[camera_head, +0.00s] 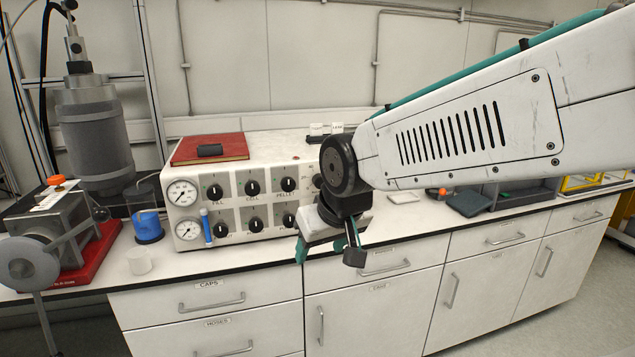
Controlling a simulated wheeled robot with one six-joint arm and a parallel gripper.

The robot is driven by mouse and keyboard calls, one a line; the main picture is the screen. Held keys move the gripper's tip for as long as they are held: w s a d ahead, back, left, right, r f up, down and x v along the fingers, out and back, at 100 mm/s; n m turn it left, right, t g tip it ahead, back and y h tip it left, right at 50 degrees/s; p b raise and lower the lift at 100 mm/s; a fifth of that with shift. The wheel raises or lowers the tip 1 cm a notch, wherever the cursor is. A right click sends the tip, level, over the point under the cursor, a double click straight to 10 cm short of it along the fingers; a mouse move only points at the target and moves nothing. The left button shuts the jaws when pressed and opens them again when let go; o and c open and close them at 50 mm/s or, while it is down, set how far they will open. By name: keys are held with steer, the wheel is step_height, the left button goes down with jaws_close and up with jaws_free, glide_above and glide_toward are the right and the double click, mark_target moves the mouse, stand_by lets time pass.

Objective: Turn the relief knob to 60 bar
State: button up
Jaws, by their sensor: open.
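A white control panel (235,190) on the bench carries two rows of black knobs and two round gauges at its left end. The top-row knobs appear labelled FILL (214,192), CELL (252,188) and PELLET (288,185). The lower labels are too small to read, so I cannot tell which knob is relief or its setting. My gripper (328,256) is open and appears empty, in front of the panel's right end, pointing down over the bench's front edge. My arm and gripper hide the right end of the panel.
A red book (210,147) with a black object lies on the panel. A blue marker (206,228) stands against its front. A blue-based beaker (148,228), white cup (138,262) and metal device on a red base (88,258) stand left. Grey trays (470,203) lie right.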

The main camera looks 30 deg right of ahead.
steer(key=w+d+f+m+t+h, duration=0.1)
steer(key=w+d+t, duration=0.35)
steer(key=w, duration=0.65)
steer(key=w+d+f+m+t+h, duration=0.1)
steer(key=w+d+f+t, duration=0.3)
steer(key=w, duration=0.7)
steer(key=w+d+f+m+t+h, duration=0.1)
steer(key=w+d+m+t+h, duration=0.15)
steer(key=d+t+h, duration=0.4)
steer(key=shift+t+y, duration=0.3)
steer(key=shift+y, duration=0.35)
steer(key=w+d+r, duration=0.1)
steer(key=w, duration=0.1)
steer(key=w+d, duration=0.2)
steer(key=w+d+r, duration=0.1)
steer(key=w+d, duration=0.1)
steer(key=shift+w+d+r, duration=0.15)
steer(key=shift+w+r, duration=0.05)
steer(key=shift+r, duration=0.1)
steer(key=c, duration=1)
